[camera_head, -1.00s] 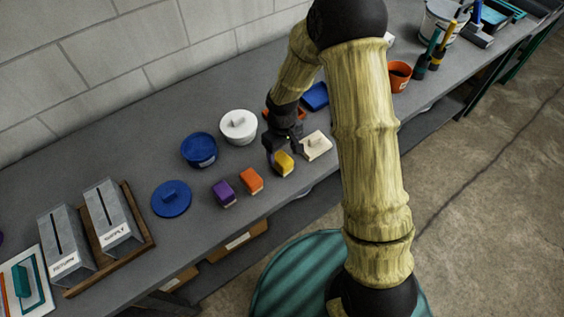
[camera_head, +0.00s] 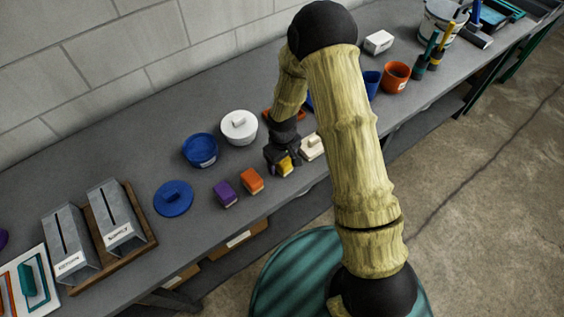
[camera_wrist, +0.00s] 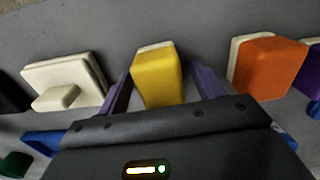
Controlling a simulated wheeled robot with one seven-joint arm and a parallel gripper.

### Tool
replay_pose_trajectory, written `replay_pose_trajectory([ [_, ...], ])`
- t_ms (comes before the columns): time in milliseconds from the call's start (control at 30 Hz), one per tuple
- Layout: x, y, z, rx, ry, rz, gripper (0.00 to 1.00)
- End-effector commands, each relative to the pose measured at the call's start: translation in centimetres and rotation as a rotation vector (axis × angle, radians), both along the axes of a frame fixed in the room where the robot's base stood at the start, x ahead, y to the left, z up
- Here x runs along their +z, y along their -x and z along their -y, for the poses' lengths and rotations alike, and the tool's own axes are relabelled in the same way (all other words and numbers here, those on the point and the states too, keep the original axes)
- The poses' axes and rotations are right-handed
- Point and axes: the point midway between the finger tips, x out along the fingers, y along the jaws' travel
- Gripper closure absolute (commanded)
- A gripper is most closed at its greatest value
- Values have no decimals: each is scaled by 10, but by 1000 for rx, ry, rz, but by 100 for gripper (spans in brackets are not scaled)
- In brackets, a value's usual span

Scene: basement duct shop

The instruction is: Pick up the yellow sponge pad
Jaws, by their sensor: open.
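The yellow sponge pad (camera_head: 285,166) stands on the grey bench near its front edge, partly hidden by my gripper in the head view. In the wrist view the yellow sponge pad (camera_wrist: 158,78) shows a pale backing at its top edge. My gripper (camera_wrist: 160,92) is open, with one purple-grey finger on each side of the pad. A gap shows between the pad and each finger. In the head view my gripper (camera_head: 281,158) is low over the pad.
An orange pad (camera_head: 252,181) and a purple pad (camera_head: 225,194) stand to the left. A cream block with a handle (camera_head: 312,147) is close on the right.

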Motion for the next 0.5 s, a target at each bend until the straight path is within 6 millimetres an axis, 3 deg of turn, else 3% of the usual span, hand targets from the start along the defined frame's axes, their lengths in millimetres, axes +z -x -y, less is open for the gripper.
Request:
replay_pose_trajectory([
  [200,0,0,1,-3,0,0,33],
  [433,0,0,2,-4,0,0,78],
  [500,0,-1,2,-4,0,0,82],
])
